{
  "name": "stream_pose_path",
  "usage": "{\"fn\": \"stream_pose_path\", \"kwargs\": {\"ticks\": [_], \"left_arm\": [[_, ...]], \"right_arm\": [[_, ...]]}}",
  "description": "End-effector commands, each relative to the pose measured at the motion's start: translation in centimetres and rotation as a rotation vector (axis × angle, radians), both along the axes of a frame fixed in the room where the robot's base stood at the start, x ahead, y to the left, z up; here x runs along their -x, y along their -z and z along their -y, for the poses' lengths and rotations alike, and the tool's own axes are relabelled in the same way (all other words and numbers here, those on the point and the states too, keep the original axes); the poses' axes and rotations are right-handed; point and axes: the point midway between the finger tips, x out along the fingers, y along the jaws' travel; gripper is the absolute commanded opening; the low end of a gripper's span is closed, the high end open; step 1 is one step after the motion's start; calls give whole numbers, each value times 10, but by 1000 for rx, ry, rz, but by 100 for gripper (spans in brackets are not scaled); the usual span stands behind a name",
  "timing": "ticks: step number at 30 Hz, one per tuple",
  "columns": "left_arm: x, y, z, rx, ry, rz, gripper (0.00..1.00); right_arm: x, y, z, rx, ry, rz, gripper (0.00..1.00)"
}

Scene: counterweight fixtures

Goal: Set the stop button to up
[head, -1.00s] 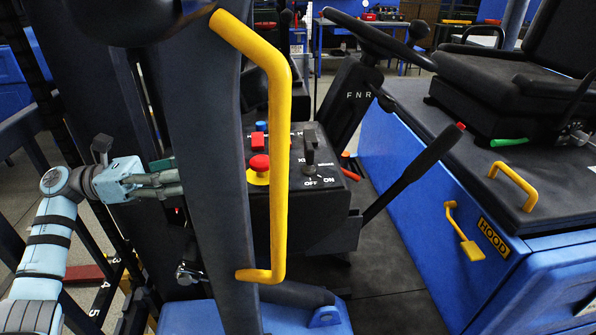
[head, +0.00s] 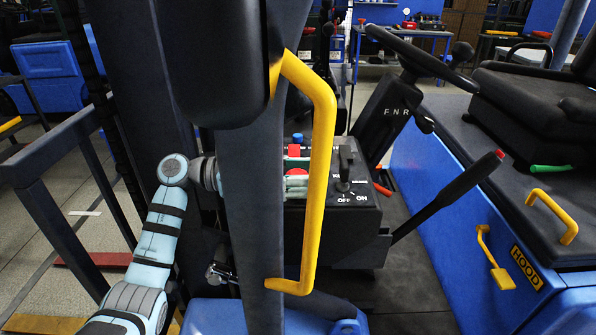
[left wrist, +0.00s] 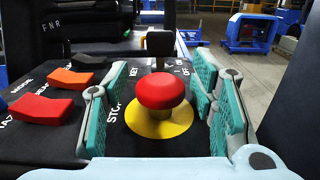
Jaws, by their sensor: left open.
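The stop button is a red mushroom head on a short stem, with a yellow disc under it and the word STOP beside it. In the left wrist view the stop button (left wrist: 160,91) stands between the two teal-padded fingers of my left gripper (left wrist: 158,82). The fingers are open, one on each side, with visible gaps to the red head. In the head view the red top of the stop button (head: 296,172) shows just above the fingertips of my left gripper (head: 296,187). The dark post hides the rest of that gripper. My right gripper is not in view.
A dark post (head: 250,230) and a yellow grab handle (head: 322,170) stand in front of the panel. Red (left wrist: 41,108) and orange (left wrist: 71,79) rocker switches sit left of the button. A black key switch (left wrist: 160,43) is behind it. A lever (head: 447,197) rises at the right.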

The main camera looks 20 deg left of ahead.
Motion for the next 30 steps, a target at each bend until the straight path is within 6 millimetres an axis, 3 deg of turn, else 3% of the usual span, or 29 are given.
{"fn": "stream_pose_path", "kwargs": {"ticks": [5,14,20,25,30], "left_arm": [[0,0,0,0,0,0,49],[0,0,0,0,1,0,1],[0,-2,0,1,1,1,0],[0,-19,0,0,1,3,0],[0,-22,0,2,0,3,0]], "right_arm": [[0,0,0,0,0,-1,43],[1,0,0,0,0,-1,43],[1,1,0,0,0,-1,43],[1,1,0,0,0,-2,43],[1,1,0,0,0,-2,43]]}}
